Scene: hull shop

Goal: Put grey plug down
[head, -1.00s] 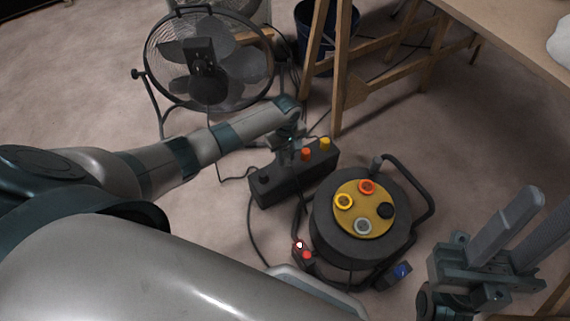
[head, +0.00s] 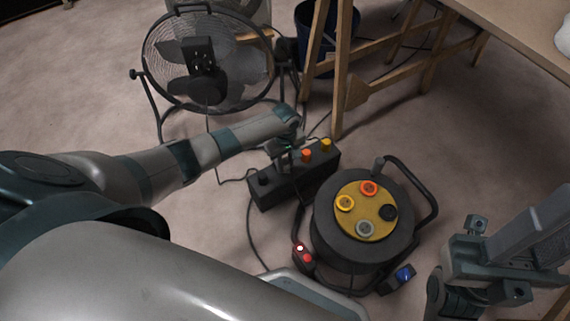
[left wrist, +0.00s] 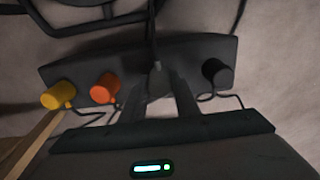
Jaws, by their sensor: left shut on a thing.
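My left gripper (head: 280,157) is shut on the grey plug (left wrist: 156,80), low over the long black box (head: 285,183). In the left wrist view the grey plug sits between the fingertips, with a dark cord rising behind it in the picture. It is between the orange plug (left wrist: 105,88) and the black plug (left wrist: 216,72); the yellow plug (left wrist: 58,95) is at the far left. The fingers hide much of the grey plug, and I cannot tell whether it touches the box. My right gripper (head: 520,245) is at the right edge of the head view; its jaw opening is unclear.
A cable reel (head: 330,240) with a yellow face and several coloured round sockets stands right of the box. A floor fan (head: 205,60) is behind. A wooden trestle (head: 343,70) holds up a table (head: 520,40). Thin cords lie on the floor around the box.

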